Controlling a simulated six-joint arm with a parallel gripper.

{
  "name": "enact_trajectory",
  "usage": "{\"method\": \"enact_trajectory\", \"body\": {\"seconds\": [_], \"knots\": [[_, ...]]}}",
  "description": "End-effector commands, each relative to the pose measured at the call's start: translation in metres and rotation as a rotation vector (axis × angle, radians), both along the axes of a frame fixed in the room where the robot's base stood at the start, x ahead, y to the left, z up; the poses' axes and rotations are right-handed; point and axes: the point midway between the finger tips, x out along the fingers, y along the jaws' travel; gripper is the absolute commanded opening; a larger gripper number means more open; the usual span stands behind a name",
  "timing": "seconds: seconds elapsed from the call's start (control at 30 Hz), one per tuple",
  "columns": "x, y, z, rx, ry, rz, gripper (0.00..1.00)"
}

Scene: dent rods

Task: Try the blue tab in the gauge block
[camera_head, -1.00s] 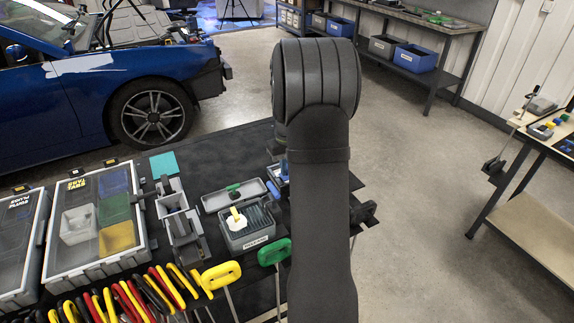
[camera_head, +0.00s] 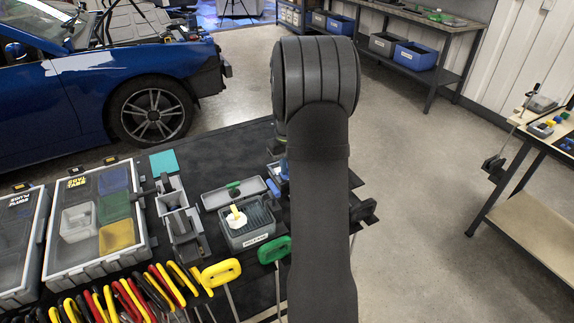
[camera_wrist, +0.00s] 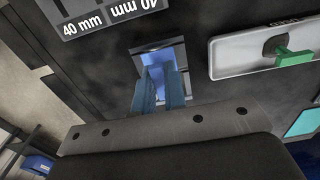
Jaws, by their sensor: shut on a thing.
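The blue tab (camera_wrist: 158,64) shows in the wrist view between the two fingertips of my gripper (camera_wrist: 161,84), which is shut on it. The tab is at a grey-framed square opening, which I take to be the gauge block (camera_wrist: 178,48). I cannot tell whether the tab is inside the opening or just above it. In the head view my arm hides the gripper and most of this spot. Only a bit of grey and blue shows at the arm's left edge there.
A label plate reading 40 mm (camera_wrist: 105,14) lies beside the opening. A grey box with a yellow-topped piece (camera_head: 236,218), organiser cases (camera_head: 46,235) and several hand tools crowd the left.

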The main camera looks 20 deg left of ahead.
Motion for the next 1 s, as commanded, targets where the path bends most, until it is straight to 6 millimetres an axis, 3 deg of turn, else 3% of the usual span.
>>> {"method": "enact_trajectory", "body": {"seconds": [0.8, 0.83, 0.9, 0.97, 1.0], "knots": [[0.0001, 0.0, -0.0077, 0.0, 0.0, 0.0, 0.0], [0.0001, 0.0, -0.0077, 0.0, 0.0, 0.0, 0.13], [0.0001, 0.0, -0.0077, 0.0, 0.0, 0.0, 0.27], [0.0001, 0.0, -0.0076, 0.0, 0.0, 0.0, 0.36], [0.0001, 0.0, -0.0076, 0.0, 0.0, 0.0, 0.36]]}}
